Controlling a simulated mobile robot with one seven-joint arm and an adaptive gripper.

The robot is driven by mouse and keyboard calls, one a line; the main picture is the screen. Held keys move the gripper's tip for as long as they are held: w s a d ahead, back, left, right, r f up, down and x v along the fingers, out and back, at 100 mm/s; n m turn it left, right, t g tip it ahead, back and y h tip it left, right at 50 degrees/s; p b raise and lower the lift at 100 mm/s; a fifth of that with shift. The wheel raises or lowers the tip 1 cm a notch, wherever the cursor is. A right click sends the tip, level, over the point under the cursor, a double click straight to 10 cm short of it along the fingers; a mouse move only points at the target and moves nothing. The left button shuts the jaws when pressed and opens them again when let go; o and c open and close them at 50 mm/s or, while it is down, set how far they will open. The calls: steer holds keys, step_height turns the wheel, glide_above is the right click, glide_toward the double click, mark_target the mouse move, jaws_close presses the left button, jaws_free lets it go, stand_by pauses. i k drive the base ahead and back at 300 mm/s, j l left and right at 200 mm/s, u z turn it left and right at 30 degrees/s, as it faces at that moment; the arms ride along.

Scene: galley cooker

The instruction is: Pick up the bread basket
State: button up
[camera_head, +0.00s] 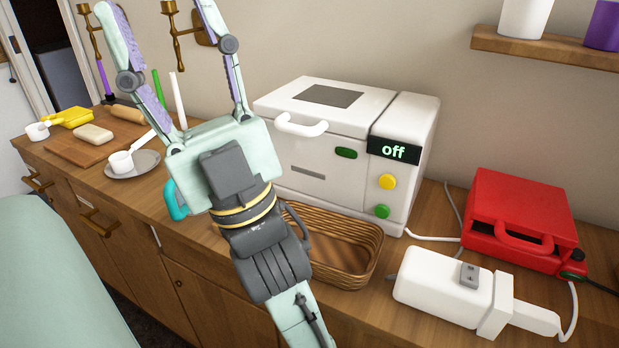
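The bread basket (346,262) is a brown woven, oblong basket on the wooden counter, in front of the white bread machine. Its inside looks empty where I can see it. My arm crosses in front of its left end and hides that part. My gripper (165,20) is raised above the counter, up and to the left of the basket. Its two fingers are spread wide apart, with nothing between them. It is not touching the basket.
The white bread machine (325,130) reads "off". A red appliance (520,215) and a white hand mixer-like device (445,285) with cords stand right of the basket. A cutting board (75,150), a plate with a cup (122,162) and candles are at left. A shelf (550,50) hangs upper right.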

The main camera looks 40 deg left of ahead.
mark_target(346, 253)
steer(key=u, duration=1)
steer(key=j+z, duration=0.2)
steer(key=j, duration=0.2)
steer(key=k+j+z, duration=0.1)
steer(key=j+z, duration=0.15)
steer(key=k+j+z, duration=0.2)
steer(key=j, duration=0.25)
steer(key=j+z, duration=0.25)
steer(key=j, duration=0.15)
steer(key=k+j+z, duration=0.2)
steer(key=i+j, duration=0.1)
steer(key=i, duration=0.45)
